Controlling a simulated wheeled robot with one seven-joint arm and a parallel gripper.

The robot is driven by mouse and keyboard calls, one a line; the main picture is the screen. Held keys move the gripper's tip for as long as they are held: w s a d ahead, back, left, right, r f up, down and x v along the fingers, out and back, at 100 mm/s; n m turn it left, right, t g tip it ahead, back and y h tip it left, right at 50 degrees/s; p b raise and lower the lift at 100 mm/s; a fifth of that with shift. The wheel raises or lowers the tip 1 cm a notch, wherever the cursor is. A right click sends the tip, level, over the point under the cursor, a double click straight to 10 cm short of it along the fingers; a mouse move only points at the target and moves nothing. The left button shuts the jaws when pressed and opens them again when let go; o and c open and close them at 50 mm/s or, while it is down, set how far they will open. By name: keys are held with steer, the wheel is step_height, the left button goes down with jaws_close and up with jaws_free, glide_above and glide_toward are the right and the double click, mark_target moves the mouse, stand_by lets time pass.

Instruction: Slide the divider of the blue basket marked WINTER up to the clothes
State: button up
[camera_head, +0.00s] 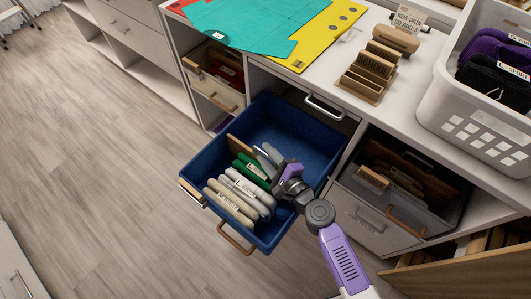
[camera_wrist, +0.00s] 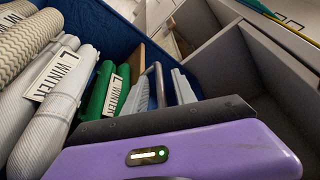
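The blue basket (camera_head: 310,125) is pulled out of its cubby and stands open. Folded clothes stand upright in its near part: cream and white ones (camera_head: 232,200) and a green one (camera_head: 248,172). White labels reading WINTER show in the wrist view on a white garment (camera_wrist: 40,110). A brown wooden divider (camera_head: 238,146) stands just behind the green garment; its edge shows in the wrist view (camera_wrist: 138,62). My gripper (camera_head: 268,156) reaches into the basket beside the divider. Its two grey fingers (camera_wrist: 172,88) are apart with blue showing between them. Whether they touch the divider is hidden.
The basket's far part is empty. A grey basket (camera_head: 365,215) with wooden boards sits in the cubby to the right. A white basket (camera_head: 455,105), a wooden rack (camera_head: 368,75) and coloured sheets (camera_head: 250,22) lie on top. Floor at left is clear.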

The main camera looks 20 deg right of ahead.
steer(key=shift+w+a+f, duration=0.1)
steer(key=shift+w+a, duration=0.05)
steer(key=shift+w, duration=0.25)
steer(key=shift+c, duration=0.2)
jaws_close()
steer(key=shift+s, duration=0.1)
stand_by(1.0)
